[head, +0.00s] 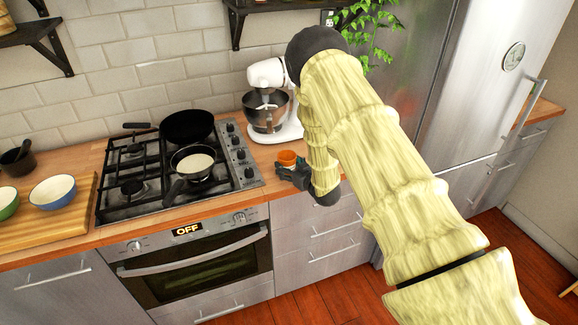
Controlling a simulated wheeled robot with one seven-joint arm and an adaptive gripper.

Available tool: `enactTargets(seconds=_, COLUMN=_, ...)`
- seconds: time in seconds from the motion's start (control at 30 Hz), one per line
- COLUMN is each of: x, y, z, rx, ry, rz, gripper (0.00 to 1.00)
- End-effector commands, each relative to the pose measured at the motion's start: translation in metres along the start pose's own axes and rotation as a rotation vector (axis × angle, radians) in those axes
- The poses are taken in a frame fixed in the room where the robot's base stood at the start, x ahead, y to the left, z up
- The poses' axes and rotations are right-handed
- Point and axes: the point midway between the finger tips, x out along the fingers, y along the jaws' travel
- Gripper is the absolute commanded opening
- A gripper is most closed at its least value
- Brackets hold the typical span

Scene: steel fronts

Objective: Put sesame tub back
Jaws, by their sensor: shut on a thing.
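A small orange tub (287,158) is at the wooden counter's front edge, to the right of the hob. My gripper (292,166) is shut on it. I cannot tell whether the tub touches the counter or is held just above it. The gripper's fingers and dark body hide the tub's lower part, and no label can be read. My arm, in a pale yellow cover, reaches in from the lower right and hides part of the counter and fridge.
A white stand mixer (270,100) with a steel bowl stands just behind the tub. The gas hob (140,190) holds a dark pan (187,126) and a pan with pale contents (193,164). Bowls stand on a board (50,225) at left. The steel fridge (470,80) is at right.

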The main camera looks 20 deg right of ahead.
Motion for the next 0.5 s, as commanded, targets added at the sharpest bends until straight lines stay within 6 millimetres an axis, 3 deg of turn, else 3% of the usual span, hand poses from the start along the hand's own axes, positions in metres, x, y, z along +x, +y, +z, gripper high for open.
enactTargets(seconds=0.2, x=0.0007, y=0.0002, z=0.0040, rx=0.000, ry=0.000, rz=0.000, gripper=0.37)
enactTargets(seconds=0.23, x=0.0005, y=0.0001, z=0.0030, rx=0.000, ry=0.000, rz=0.000, gripper=0.66)
enactTargets(seconds=0.33, x=0.0004, y=0.0001, z=0.0027, rx=0.000, ry=0.000, rz=0.000, gripper=0.84)
enactTargets(seconds=0.5, x=0.0004, y=0.0001, z=0.0027, rx=0.000, ry=0.000, rz=0.000, gripper=0.84)
